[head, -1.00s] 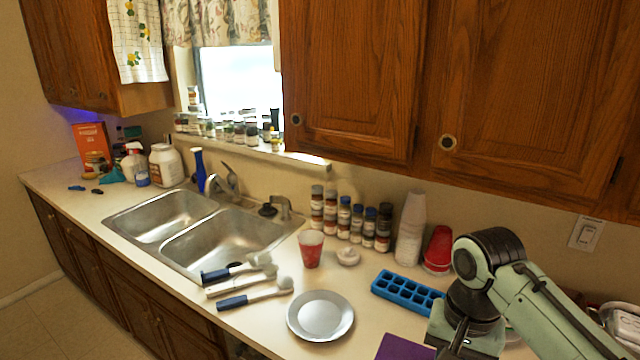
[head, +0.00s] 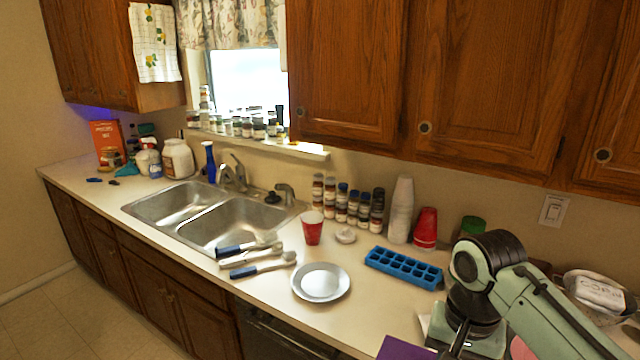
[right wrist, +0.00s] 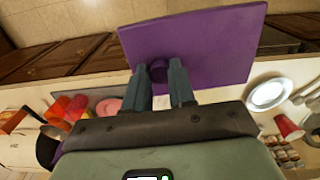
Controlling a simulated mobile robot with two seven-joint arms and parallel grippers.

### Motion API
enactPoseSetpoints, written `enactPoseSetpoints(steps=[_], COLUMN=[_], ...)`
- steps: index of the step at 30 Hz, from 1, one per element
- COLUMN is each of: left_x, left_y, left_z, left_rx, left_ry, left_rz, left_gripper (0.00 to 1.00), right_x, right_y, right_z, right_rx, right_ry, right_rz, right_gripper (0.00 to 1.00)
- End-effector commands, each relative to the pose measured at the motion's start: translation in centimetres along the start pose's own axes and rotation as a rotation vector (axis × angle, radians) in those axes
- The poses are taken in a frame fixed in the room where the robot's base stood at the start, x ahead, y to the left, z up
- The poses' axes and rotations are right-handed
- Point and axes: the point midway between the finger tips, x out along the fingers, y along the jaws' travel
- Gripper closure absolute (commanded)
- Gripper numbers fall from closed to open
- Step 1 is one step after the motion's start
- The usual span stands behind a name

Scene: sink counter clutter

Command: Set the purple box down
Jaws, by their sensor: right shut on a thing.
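The purple box (right wrist: 225,45) shows in the right wrist view as a broad, flat purple face with a small round purple knob between my fingers. My right gripper (right wrist: 164,74) is shut on it. In the head view only a corner of the purple box (head: 404,348) shows at the bottom edge, beside my right gripper, near the counter's front edge. The rest is cut off or hidden by my arm. I cannot tell whether the box touches the counter. My left gripper is not in view.
On the counter, a metal plate (head: 321,282), blue ice tray (head: 403,268) and red cup (head: 312,228) stand left of and behind my arm. Brushes lie by the sink (head: 215,219). A basket (head: 592,296) is at the right. Bare counter (head: 365,310) lies between plate and tray.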

Motion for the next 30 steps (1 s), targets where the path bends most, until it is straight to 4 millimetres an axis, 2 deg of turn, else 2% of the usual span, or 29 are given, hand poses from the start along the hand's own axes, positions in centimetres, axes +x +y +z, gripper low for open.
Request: enactPoseSetpoints(steps=[8, 17, 23, 26, 30], left_x=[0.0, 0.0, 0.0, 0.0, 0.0], left_y=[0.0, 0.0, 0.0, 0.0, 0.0], left_z=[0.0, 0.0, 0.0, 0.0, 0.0], left_rx=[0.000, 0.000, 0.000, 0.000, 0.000], left_ry=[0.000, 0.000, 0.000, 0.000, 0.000], left_rz=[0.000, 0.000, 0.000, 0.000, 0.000], left_gripper=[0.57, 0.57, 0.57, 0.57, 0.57], right_x=[0.0, 3.1, 6.8, 9.4, 14.5], right_y=[0.0, -1.3, -2.5, -3.2, -4.3], right_z=[0.0, -1.6, -3.2, -4.2, -5.5], right_rx=[0.000, -0.038, -0.088, -0.123, -0.193], right_ry=[0.001, -0.002, -0.004, -0.006, -0.008], right_rz=[-0.001, 0.002, 0.003, 0.004, 0.006], right_gripper=[1.00, 1.00, 1.00, 1.00, 1.00])
